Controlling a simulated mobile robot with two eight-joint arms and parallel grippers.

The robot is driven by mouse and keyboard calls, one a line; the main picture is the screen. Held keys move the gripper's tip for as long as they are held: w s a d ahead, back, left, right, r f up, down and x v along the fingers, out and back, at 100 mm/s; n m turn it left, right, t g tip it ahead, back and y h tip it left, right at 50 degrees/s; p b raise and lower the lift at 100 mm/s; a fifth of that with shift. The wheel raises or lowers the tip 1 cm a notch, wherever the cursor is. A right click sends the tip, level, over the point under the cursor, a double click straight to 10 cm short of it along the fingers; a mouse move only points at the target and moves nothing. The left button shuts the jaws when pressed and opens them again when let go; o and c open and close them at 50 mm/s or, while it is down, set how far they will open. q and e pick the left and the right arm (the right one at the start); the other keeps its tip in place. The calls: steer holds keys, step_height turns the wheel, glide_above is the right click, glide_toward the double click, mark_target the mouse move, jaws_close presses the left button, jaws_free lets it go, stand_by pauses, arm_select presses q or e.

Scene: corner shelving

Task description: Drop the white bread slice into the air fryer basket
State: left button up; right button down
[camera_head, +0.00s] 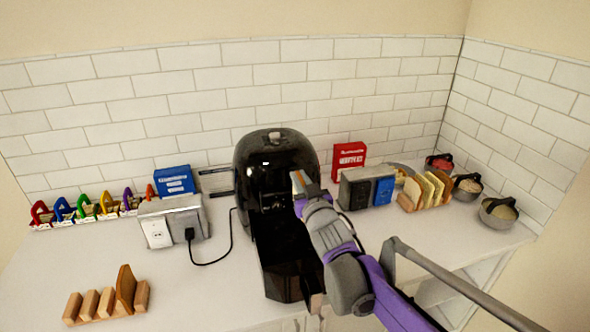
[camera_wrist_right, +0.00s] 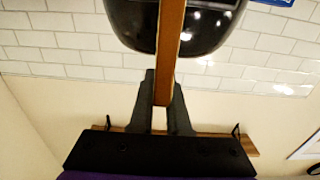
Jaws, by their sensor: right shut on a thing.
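The black air fryer (camera_head: 275,160) stands at the middle of the counter with its basket (camera_head: 282,262) pulled out toward me. The basket's inside is dark and partly hidden by my right arm. My right gripper (camera_head: 302,188) is in front of the fryer, above the right side of the basket. It is shut on a bread slice (camera_head: 298,180), mostly hidden in the head view. In the right wrist view the slice (camera_wrist_right: 171,40) shows edge-on as a brown crust strip, upright between the fingers of the gripper (camera_wrist_right: 163,105). My left gripper is not in view.
A rack of bread slices (camera_head: 428,188) and dark bowls (camera_head: 497,213) stand at the right. An outlet box (camera_head: 173,225) with a cord (camera_head: 226,250) stands left of the fryer.

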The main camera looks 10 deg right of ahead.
steer(key=shift+s+f, duration=0.15)
steer(key=shift+f, duration=0.3)
steer(key=shift+s+f+b, duration=0.1)
steer(key=shift+f+b, duration=0.4)
steer(key=shift+f, duration=1.85)
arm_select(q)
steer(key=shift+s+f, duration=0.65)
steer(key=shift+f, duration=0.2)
arm_select(e)
steer(key=c, duration=0.8)
jaws_free()
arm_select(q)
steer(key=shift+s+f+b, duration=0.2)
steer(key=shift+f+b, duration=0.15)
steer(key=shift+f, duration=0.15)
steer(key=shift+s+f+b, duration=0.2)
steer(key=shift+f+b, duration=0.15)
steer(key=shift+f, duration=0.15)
arm_select(e)
steer(key=s, duration=1)
steer(key=shift+s+d, duration=0.2)
steer(key=shift+s, duration=0.2)
